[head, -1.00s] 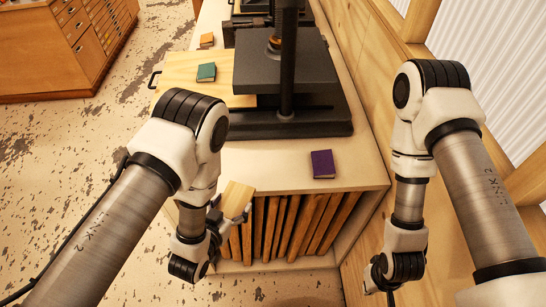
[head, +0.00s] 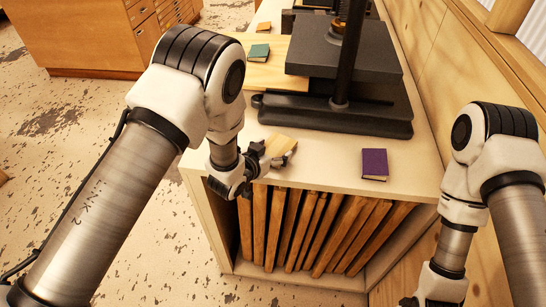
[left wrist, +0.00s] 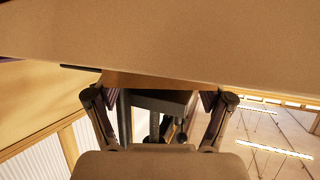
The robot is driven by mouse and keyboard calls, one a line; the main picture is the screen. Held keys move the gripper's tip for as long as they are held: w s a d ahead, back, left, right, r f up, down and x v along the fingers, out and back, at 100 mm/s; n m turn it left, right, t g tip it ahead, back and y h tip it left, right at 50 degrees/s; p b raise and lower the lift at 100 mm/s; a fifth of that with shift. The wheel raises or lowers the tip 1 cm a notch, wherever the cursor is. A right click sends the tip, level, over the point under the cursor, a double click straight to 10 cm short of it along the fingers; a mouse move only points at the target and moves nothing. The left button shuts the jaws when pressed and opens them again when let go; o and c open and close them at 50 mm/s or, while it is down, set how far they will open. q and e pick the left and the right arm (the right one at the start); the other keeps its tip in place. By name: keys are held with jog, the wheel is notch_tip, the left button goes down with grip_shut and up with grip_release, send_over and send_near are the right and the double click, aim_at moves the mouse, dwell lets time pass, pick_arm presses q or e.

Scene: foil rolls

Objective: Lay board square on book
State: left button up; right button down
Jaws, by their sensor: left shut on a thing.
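A small pale wooden board (head: 281,145) is in my left gripper (head: 268,157), just above the front edge of the bench top. My left gripper is shut on it; the arm partly hides its near side. In the left wrist view the fingers (left wrist: 160,98) stand on both sides of a brown wooden edge. A purple book (head: 374,164) lies on the bench front, to the right of the board and apart from it. A teal book (head: 260,52) lies farther back on a larger plank. Of my right gripper (head: 409,302) only a dark sliver shows at the bottom edge.
A black press (head: 345,62) stands on the bench behind the board and purple book. The larger plank (head: 275,77) sticks out to its left, with an orange book (head: 264,27) behind. Upright boards (head: 310,230) fill the shelf below. Bench top (head: 320,165) between board and purple book is clear.

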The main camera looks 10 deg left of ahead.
pick_arm(q)
jog(key=shift+w+f, duration=0.15)
jog(key=shift+f, duration=0.2)
jog(key=o, duration=1.1)
jog(key=shift+c, duration=0.2)
pick_arm(e)
jog(key=shift+f, duration=0.2)
